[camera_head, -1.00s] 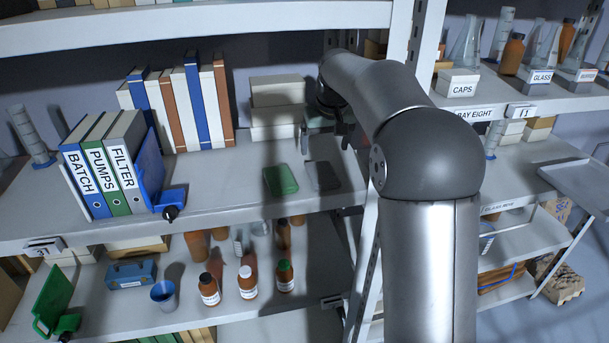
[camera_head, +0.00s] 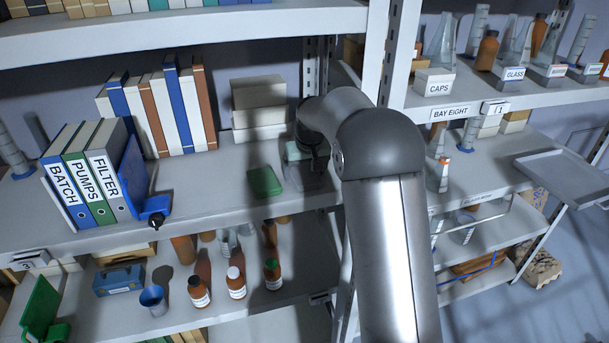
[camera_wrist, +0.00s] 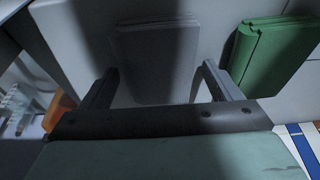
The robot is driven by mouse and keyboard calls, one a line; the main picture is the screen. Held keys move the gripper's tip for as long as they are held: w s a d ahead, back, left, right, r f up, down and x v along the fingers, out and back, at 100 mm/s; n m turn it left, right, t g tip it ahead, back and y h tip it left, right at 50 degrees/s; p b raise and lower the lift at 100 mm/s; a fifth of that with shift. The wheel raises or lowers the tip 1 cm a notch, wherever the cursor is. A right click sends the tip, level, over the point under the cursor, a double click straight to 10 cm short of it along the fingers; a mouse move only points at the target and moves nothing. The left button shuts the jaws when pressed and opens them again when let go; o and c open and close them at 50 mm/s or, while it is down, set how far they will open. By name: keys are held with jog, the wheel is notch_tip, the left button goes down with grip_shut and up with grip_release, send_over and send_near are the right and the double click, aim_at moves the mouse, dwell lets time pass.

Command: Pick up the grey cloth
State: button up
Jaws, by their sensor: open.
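The grey cloth (camera_wrist: 155,62) lies folded flat on the shelf, straight ahead between my fingers in the wrist view. My gripper (camera_wrist: 159,72) is open, its two fingers apart on either side of the cloth's near part, with nothing held. I cannot tell the height of the fingertips over the shelf. In the head view my gripper (camera_head: 305,158) is over the cloth's spot and mostly hides it. A green cloth (camera_head: 264,182) lies just left of it; it shows at the right in the wrist view (camera_wrist: 272,55).
White boxes (camera_head: 259,108) stand behind my gripper. Binders (camera_head: 90,175) and a blue bookend (camera_head: 140,185) are at the left. A shelf upright (camera_head: 385,60) is close to my arm at the right. Bare shelf (camera_head: 205,185) lies left of the green cloth.

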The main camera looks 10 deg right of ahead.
jog(key=c, duration=1.2)
jog(key=shift+o, duration=0.2)
jog(key=shift+r, duration=0.15)
jog(key=shift+r, duration=0.25)
notch_tip(320, 180, up, 2)
jog(key=shift+r, duration=0.1)
jog(key=s+r+b, duration=0.1)
jog(key=s+r, duration=0.1)
jog(key=s+r+b, duration=0.1)
jog(key=s+r, duration=0.1)
jog(key=r, duration=0.1)
jog(key=shift+s+r, duration=0.2)
jog(key=shift+s, duration=0.05)
jog(key=s+r+b, duration=0.3)
jog(key=s+r, duration=0.1)
jog(key=s, duration=0.5)
jog(key=shift+s+r, duration=0.3)
jog(key=shift+r, duration=0.05)
